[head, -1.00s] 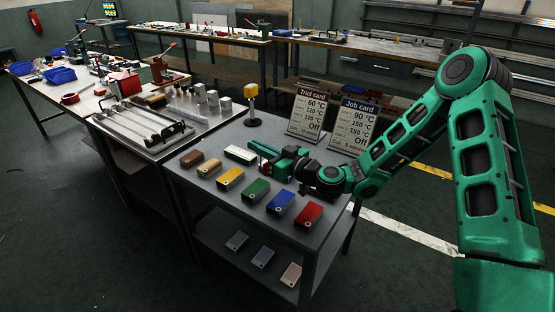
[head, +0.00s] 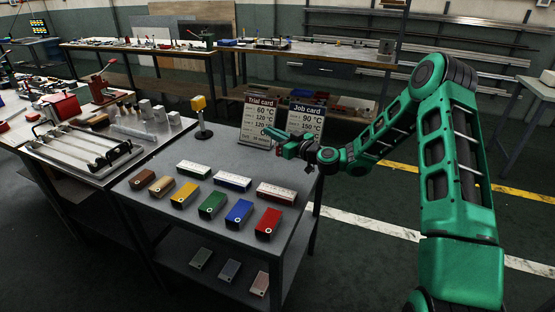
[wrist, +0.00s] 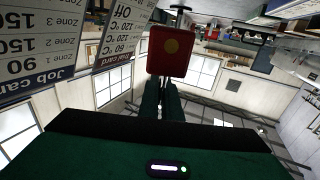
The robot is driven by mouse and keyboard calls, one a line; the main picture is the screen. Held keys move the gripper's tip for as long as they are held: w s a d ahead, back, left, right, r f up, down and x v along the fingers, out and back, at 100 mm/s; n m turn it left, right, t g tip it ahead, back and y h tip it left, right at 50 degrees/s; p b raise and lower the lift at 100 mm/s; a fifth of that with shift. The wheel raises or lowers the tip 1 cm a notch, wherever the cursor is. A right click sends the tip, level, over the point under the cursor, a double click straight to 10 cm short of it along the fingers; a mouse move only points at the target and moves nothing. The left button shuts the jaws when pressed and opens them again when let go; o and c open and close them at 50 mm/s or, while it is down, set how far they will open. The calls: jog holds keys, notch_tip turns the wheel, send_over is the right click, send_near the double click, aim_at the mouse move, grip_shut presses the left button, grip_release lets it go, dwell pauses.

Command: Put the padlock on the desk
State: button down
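My gripper (head: 266,131) is held above the back right of the grey bench (head: 150,212), pointing left, in front of the two cards. Which surface is the desk is unclear.
Several coloured blocks, including a red one (head: 268,222), stand in rows on the bench. The trial card (head: 257,123) and job card (head: 305,120) stand behind my gripper. A fixture with rods (head: 85,150) is at the left. Open floor lies right of the bench.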

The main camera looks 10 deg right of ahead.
jog(key=shift+s+d+f, duration=0.6)
jog(key=shift+s+f, duration=0.25)
jog(key=shift+f, duration=0.45)
jog(key=shift+s+d+f, duration=0.65)
jog(key=shift+s+f, duration=0.15)
jog(key=shift+f, duration=0.5)
jog(key=shift+s+d+f, duration=0.6)
jog(key=shift+s+f, duration=0.25)
jog(key=shift+f, duration=0.45)
jog(key=c, duration=2)
grip_release()
jog(key=shift+f, duration=0.1)
jog(key=v, duration=1.2)
